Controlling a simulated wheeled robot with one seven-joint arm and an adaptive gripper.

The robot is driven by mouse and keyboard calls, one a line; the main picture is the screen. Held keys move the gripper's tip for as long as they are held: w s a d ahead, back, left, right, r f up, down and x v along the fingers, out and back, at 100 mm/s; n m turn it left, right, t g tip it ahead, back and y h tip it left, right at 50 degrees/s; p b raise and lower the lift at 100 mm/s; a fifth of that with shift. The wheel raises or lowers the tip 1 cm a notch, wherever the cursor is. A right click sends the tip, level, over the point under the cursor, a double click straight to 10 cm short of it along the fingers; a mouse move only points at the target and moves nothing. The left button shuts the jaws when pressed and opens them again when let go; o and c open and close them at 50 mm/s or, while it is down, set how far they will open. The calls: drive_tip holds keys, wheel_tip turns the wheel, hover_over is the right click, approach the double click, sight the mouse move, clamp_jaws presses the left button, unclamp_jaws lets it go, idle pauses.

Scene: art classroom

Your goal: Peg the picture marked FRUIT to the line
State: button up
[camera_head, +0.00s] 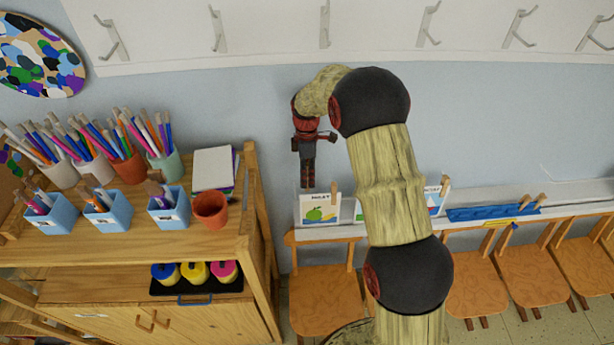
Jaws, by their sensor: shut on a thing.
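A white picture card (320,210) with a green apple and small dark lettering, which looks like FRUIT, is upright by the wall, above a chair. My gripper (307,188) points down at the card's top left edge and is shut on it, as far as this view shows. A second picture card (434,201) shows partly to the right of my arm, with a wooden peg (445,185) at its top edge. My arm hides the middle of this row. I cannot clearly make out the line.
A wooden shelf unit (262,215) stands close on the left, with brush pots, blue boxes and a terracotta pot (210,208). Wooden chairs (325,300) line the wall below the cards. A hook rail (270,50) runs above. The wall around my gripper is bare.

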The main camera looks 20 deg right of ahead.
drive_tip(key=shift+w+f+b, duration=0.15)
drive_tip(key=shift+f+b, duration=0.2)
drive_tip(key=shift+f, duration=0.35)
drive_tip(key=shift+w+f+b, duration=0.1)
drive_tip(key=shift+f+b, duration=0.2)
drive_tip(key=shift+f, duration=0.4)
drive_tip(key=shift+s+f+b, duration=0.2)
drive_tip(key=shift+f+b, duration=0.5)
drive_tip(key=shift+f, duration=0.7)
drive_tip(key=shift+s+f+b, duration=0.2)
drive_tip(key=shift+f+b, duration=0.5)
drive_tip(key=shift+f, duration=0.65)
drive_tip(key=o, duration=0.9)
drive_tip(key=shift+o, duration=1.4)
drive_tip(key=shift+r, duration=0.15)
drive_tip(key=shift+w+d+r+p, duration=0.15)
drive_tip(key=shift+r+p, duration=0.45)
drive_tip(key=shift+r, duration=0.5)
drive_tip(key=shift+w+a+r+p, duration=0.1)
drive_tip(key=shift+w+r+p, duration=0.1)
drive_tip(key=shift+r+p, duration=0.65)
drive_tip(key=shift+w+d+r+p, duration=0.15)
drive_tip(key=shift+r+p, duration=0.2)
drive_tip(key=shift+r, duration=1)
drive_tip(key=shift+a, duration=0.1)
